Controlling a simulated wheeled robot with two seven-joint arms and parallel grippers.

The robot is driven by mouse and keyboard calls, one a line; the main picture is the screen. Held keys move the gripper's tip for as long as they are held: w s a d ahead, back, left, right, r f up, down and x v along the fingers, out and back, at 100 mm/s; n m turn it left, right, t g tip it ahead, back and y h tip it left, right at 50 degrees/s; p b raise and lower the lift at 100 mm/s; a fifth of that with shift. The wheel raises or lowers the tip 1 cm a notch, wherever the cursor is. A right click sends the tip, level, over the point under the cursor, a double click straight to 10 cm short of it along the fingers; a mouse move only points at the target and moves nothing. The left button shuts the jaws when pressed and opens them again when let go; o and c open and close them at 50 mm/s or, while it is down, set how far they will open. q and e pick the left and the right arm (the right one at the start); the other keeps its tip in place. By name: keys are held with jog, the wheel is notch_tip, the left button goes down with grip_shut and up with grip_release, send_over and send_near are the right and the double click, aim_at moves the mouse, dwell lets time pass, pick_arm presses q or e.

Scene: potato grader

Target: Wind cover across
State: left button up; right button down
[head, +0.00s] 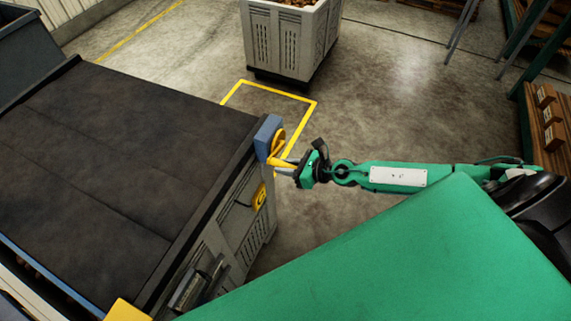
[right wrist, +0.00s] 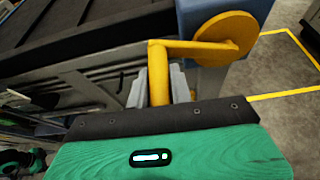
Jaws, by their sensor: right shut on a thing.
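The dark cover (head: 130,130) lies flat over the top of the large box at the left, reaching its right-hand rim in the head view. A yellow crank (head: 278,141) sits on a blue housing (head: 266,137) at that rim's far corner. In the right wrist view, the crank's round hub (right wrist: 232,34) and arm lead to an upright yellow grip (right wrist: 158,75). My right gripper (head: 285,166) is shut on the crank's grip, with its grey fingers (right wrist: 160,90) on both sides of it. My left gripper is not in view.
A grey crate of potatoes (head: 290,40) stands at the back. A yellow floor outline (head: 312,110) lies on open concrete beyond the crank. Shelving with small boxes (head: 550,115) is at the right. A yellow fitting (head: 260,197) is on the box's side below the crank.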

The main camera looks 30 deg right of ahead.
jog(key=shift+s+a+f, duration=0.15)
jog(key=shift+f, duration=0.35)
notch_tip(320, 180, down, 10)
jog(key=w+d+n+t+h+b, duration=0.2)
jog(key=n+t+h+b, duration=0.15)
jog(key=n, duration=0.45)
pick_arm(q)
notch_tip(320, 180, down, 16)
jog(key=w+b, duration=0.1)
jog(key=b, duration=1.2)
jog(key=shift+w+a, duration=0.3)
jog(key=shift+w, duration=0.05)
pick_arm(e)
jog(key=w+d+f+n+t, duration=0.2)
jog(key=w+d+n+t, duration=0.2)
jog(key=n, duration=0.4)
jog(key=shift+d, duration=0.9)
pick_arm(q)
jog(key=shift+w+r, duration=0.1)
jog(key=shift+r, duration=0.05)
pick_arm(e)
jog(key=c, duration=1.3)
grip_release()
jog(key=shift+w, duration=0.1)
